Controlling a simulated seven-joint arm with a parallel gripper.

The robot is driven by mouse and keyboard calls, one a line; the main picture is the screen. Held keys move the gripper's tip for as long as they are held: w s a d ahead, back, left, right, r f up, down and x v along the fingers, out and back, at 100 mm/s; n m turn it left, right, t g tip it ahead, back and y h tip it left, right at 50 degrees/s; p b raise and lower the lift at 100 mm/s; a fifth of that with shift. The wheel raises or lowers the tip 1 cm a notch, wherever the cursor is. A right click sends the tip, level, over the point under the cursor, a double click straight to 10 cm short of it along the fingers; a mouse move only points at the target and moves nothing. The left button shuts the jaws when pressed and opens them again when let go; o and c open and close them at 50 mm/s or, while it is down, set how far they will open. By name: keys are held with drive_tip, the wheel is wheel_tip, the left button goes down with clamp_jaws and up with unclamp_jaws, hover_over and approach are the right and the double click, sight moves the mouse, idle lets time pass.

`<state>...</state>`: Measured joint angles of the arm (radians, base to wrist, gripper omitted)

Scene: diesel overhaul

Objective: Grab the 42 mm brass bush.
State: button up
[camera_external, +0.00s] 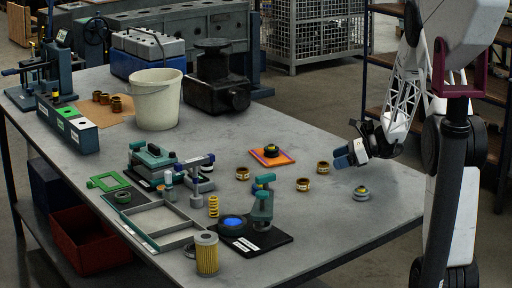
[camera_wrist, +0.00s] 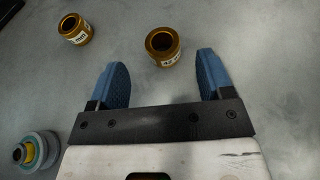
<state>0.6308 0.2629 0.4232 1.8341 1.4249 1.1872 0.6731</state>
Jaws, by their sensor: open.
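Two loose brass bushes with white labels show in the wrist view. One bush (camera_wrist: 164,56) stands upright just beyond and between my fingertips; its label is too small to read surely. The other bush (camera_wrist: 76,31) is farther left. In the external view these appear to be the bush (camera_external: 323,168) beside my gripper and the bush (camera_external: 303,185) left of it. A third bush (camera_external: 243,174) stands farther left. I cannot tell which is 42 mm. My gripper (camera_external: 347,156), with blue fingers (camera_wrist: 163,80), is open and empty above the table, close to the nearest bush.
A grey and yellow round part (camera_wrist: 37,155) sits left of my gripper in the wrist view. An orange mat (camera_external: 285,161) with a dark part and a green-grey fixture (camera_external: 262,205) stand nearby. Several more bushes (camera_external: 117,106) lie by the white bucket (camera_external: 156,104).

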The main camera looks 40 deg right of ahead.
sight(322, 163)
drive_tip(key=shift+w+a+f, duration=0.15)
drive_tip(key=shift+w+a, duration=0.05)
drive_tip(key=shift+x, duration=2.65)
drive_tip(key=shift+w+d, duration=0.1)
drive_tip(key=c, duration=1.2)
drive_tip(key=shift+o, duration=0.2)
drive_tip(key=shift+r, duration=0.25)
